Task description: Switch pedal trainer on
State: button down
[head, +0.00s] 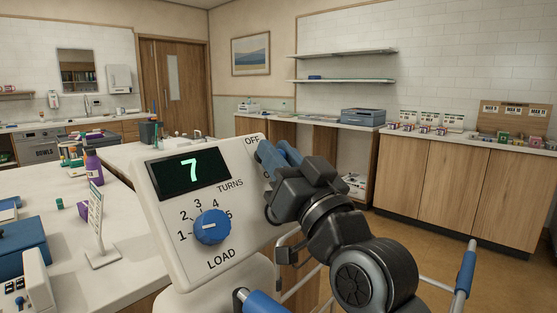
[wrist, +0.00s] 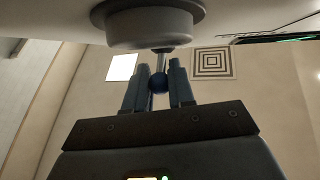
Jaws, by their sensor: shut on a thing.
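The pedal trainer's white console (head: 165,205) faces me in the head view. Its dark display (head: 189,172) shows a green 7, above a blue LOAD dial (head: 211,227). An OFF label is at the console's upper right; lettering below it is mostly hidden by my gripper (head: 278,158). In the wrist view, my gripper (wrist: 160,75) has its two blue fingers closed on a switch lever with a dark blue ball tip (wrist: 158,84). The lever comes out of a round grey collar (wrist: 150,25). The head view does not show which way the lever points.
A white counter (head: 110,245) at the left holds a purple bottle (head: 94,168), a small sign stand (head: 97,225) and blue items. A wooden cabinet (head: 460,190) stands at the right. Metal rails with blue grips (head: 465,272) flank my arm. Open floor lies before the cabinet.

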jog(key=c, duration=1)
grip_release()
jog(key=shift+d, duration=0.1)
jog(key=b+v, duration=0.2)
jog(key=v, duration=0.5)
jog(key=shift+s+f, duration=0.2)
jog(key=shift+s, duration=0.1)
jog(key=shift+d, duration=0.15)
